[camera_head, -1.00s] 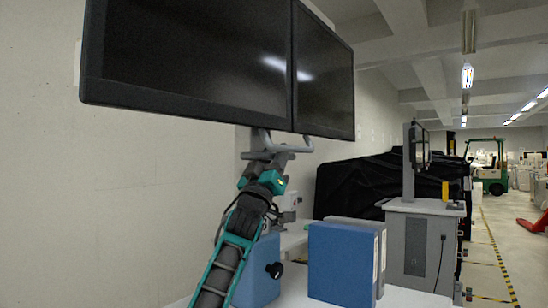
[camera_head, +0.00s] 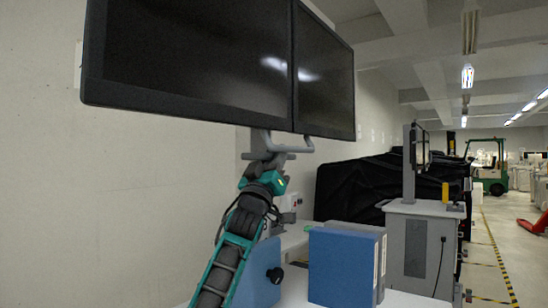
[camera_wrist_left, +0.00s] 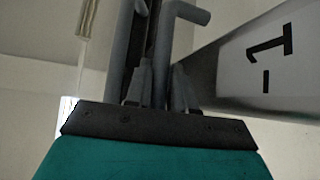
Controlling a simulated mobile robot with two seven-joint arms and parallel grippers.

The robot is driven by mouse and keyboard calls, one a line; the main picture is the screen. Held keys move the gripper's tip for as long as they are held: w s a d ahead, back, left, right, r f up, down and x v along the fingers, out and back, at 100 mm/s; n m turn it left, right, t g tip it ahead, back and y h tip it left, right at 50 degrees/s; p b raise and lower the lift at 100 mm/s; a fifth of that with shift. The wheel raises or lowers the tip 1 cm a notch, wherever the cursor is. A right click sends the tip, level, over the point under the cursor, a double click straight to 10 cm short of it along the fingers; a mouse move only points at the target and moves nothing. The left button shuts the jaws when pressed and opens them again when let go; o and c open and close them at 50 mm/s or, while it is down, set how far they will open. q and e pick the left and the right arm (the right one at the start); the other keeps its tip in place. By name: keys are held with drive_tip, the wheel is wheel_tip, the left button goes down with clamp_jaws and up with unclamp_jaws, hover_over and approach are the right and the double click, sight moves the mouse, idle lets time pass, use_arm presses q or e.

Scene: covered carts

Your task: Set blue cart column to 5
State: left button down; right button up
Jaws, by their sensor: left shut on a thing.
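Two black monitors (camera_head: 215,60) hang at the upper left, with a grey handle (camera_head: 290,147) below them. My left gripper (camera_head: 264,150) is under the monitors at this handle. In the left wrist view my left gripper (camera_wrist_left: 155,85) is shut on a grey bar, which I take to be the handle (camera_wrist_left: 185,12). A pale column (camera_wrist_left: 290,50) with a black "1" and a dash crosses the right of that view. Other marks on it are out of view. Blue boxes (camera_head: 342,265) stand low in the head view. My right gripper is not in view.
A grey cart (camera_head: 425,225) with its own upright screen stands to the right. A black cover (camera_head: 350,185) drapes something behind. A pale wall is at the left. An open aisle with a striped floor line and a green forklift (camera_head: 490,170) lies far right.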

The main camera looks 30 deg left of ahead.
sight(275, 133)
use_arm(q)
wheel_tip(275, 133, up, 8)
drive_tip(key=p, duration=0.5)
drive_tip(key=shift+s+r+p, duration=0.1)
drive_tip(key=shift+r+p, duration=0.1)
drive_tip(key=shift+p, duration=0.2)
drive_tip(key=shift+a+r+p, duration=0.1)
drive_tip(key=shift+r+p, duration=0.35)
drive_tip(key=shift+r, duration=0.15)
drive_tip(key=shift+s, duration=0.1)
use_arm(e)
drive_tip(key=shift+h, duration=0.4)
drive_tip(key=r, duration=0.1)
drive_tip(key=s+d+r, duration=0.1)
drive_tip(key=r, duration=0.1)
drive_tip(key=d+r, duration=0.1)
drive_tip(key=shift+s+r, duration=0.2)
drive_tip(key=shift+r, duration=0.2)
use_arm(q)
drive_tip(key=c, duration=1.3)
unclamp_jaws()
drive_tip(key=shift+c, duration=0.2)
drive_tip(key=shift+o, duration=1.3)
drive_tip(key=shift+f, duration=0.15)
drive_tip(key=shift+w, duration=0.2)
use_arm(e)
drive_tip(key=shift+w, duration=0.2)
use_arm(q)
drive_tip(key=shift+f, duration=0.1)
